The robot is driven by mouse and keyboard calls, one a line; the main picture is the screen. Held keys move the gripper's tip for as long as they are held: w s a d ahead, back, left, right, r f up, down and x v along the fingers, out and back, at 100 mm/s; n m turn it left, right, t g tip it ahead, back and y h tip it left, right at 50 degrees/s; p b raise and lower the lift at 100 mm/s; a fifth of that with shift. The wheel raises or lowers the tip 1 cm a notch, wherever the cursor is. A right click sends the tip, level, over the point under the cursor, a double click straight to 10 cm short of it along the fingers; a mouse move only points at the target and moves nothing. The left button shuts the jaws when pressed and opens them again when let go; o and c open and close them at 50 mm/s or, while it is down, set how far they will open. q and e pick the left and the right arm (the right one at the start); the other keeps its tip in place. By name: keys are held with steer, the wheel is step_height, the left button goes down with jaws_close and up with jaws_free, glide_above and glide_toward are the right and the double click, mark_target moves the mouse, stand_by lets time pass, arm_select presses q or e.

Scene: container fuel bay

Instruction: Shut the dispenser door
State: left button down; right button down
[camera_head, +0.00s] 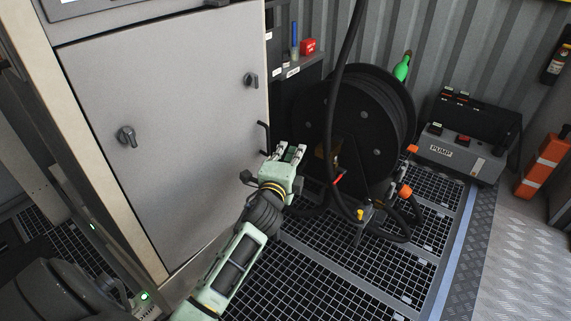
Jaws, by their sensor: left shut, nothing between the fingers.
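The dispenser door (175,125) is a large grey panel with two dark latches, in the left half of the head view. A black bar handle (264,138) stands out at its right edge. I cannot tell from this angle whether the panel sits flush in its frame. My left gripper (291,151) is pale green, shut and empty. It is just right of the handle and a little below it, apparently apart from it. My right gripper is not in view.
A large black hose reel (370,120) stands close to the right of my left gripper, with hoses hanging down. Black floor grating (310,280) lies open in front.

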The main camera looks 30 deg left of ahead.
arm_select(q)
steer(key=shift+w+a, duration=0.25)
steer(key=shift+a, duration=0.8)
steer(key=shift+w+a, duration=0.2)
steer(key=shift+a, duration=0.85)
steer(key=a, duration=0.1)
steer(key=w+a+y, duration=0.1)
steer(key=a, duration=0.1)
steer(key=a+n+y+b, duration=0.1)
steer(key=shift+w+a+g, duration=0.2)
steer(key=shift+w+g, duration=0.05)
steer(key=shift+g, duration=0.15)
